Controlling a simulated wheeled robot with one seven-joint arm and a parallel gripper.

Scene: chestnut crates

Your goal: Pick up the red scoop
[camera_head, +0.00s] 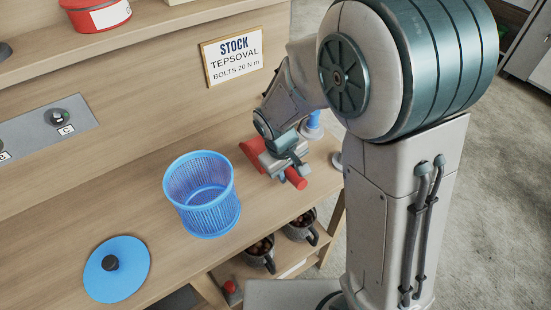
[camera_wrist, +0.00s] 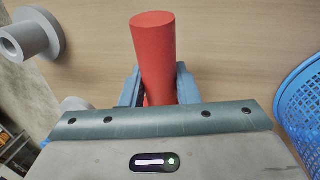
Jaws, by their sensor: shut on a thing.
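The red scoop (camera_head: 298,180) is at the right end of the wooden bench top in the head view. Its round red handle (camera_wrist: 155,50) shows in the wrist view, pointing away from the palm. My gripper (camera_head: 285,166) is shut on the handle, with one blue-grey finger (camera_wrist: 130,90) on each side of it. Another red part of the scoop shows behind the gripper to the left. The middle of the scoop is hidden by the gripper. I cannot tell whether the scoop touches the bench.
A blue mesh basket (camera_head: 205,205) stands just left of my gripper. A blue lid (camera_head: 117,268) with a dark knob lies at the front left. A blue and grey object (camera_head: 312,125) stands behind the gripper. Pots (camera_head: 258,254) sit on the lower shelf.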

